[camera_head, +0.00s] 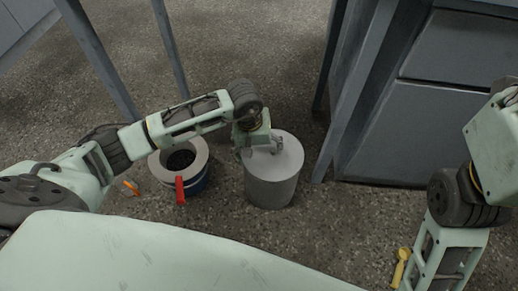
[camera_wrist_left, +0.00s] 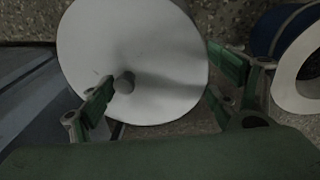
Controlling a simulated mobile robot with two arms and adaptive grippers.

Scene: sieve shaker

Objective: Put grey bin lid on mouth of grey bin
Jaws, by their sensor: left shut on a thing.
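The grey bin (camera_head: 271,190) stands upright on the floor in the middle of the head view. The round grey bin lid (camera_head: 288,152) lies flat at its mouth; from here I cannot tell whether it rests on the rim or is just above it. In the left wrist view the lid (camera_wrist_left: 160,45) shows as a pale disc, with the knob (camera_wrist_left: 124,83) between the gripper's fingers (camera_wrist_left: 165,85). The bin is hidden under it there. My right gripper is out of view.
A blue bin (camera_head: 197,186) with a wide pale rim stands just left, dark inside, with a red piece (camera_head: 180,190) at its front. An orange item (camera_head: 131,187) and a yellow item (camera_head: 401,267) lie on the floor. A grey drawer cabinet (camera_head: 430,130) stands right.

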